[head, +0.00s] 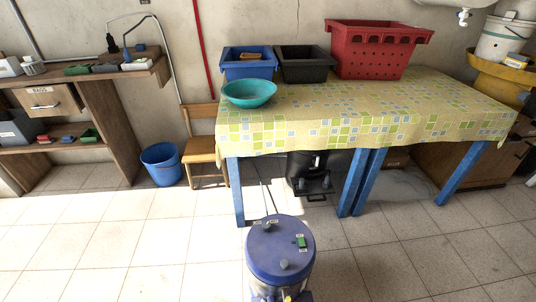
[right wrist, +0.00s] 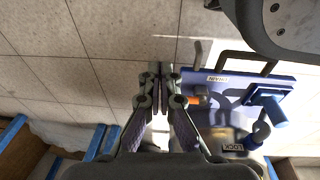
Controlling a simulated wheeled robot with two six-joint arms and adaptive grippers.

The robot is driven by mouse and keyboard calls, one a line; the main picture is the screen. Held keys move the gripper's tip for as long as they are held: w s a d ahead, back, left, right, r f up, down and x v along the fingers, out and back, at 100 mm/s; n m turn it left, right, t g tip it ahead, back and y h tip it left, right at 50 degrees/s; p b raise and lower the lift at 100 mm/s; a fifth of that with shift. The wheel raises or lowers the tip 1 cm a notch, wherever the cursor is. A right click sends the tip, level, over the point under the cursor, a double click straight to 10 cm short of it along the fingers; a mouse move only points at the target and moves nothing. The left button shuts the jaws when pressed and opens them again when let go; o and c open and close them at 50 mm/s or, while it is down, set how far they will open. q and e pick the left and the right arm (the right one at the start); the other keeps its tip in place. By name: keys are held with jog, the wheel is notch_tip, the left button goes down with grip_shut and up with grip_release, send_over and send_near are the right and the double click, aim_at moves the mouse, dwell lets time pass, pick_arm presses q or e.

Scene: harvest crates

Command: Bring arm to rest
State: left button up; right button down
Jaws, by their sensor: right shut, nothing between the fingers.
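My right gripper (right wrist: 160,70) shows in the right wrist view. Its two dark fingers are together at the tips, with nothing held between them. Tiled floor lies behind the fingertips. A blue part with labels and a dark handle (right wrist: 235,60) lies just right of the fingers in that view; I cannot tell whether it touches them. Neither of my grippers shows in the head view. My left gripper is in neither view.
A table with a checked cloth (head: 370,112) bears a teal bowl (head: 249,93), a blue crate (head: 246,70), a black crate (head: 305,68) and a red crate (head: 366,60). A blue-topped drum (head: 275,262) stands in front. A blue bucket (head: 161,165) and wooden chair (head: 203,147) stand left. Floor (head: 130,235) is clear.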

jog(key=s+f, duration=0.5)
jog(key=s, duration=0.1)
pick_arm(q)
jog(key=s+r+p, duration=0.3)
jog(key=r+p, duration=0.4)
jog(key=p, duration=0.1)
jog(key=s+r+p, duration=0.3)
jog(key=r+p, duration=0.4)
jog(key=p, duration=0.1)
jog(key=shift+p, duration=0.4)
pick_arm(e)
jog(key=s+r, duration=0.3)
jog(key=r, duration=0.4)
jog(key=s+r, duration=0.3)
jog(key=r, duration=0.3)
jog(key=shift+s+d+r+g, duration=0.2)
jog(key=shift+s+r+g, duration=0.1)
jog(key=shift+s+r, duration=0.1)
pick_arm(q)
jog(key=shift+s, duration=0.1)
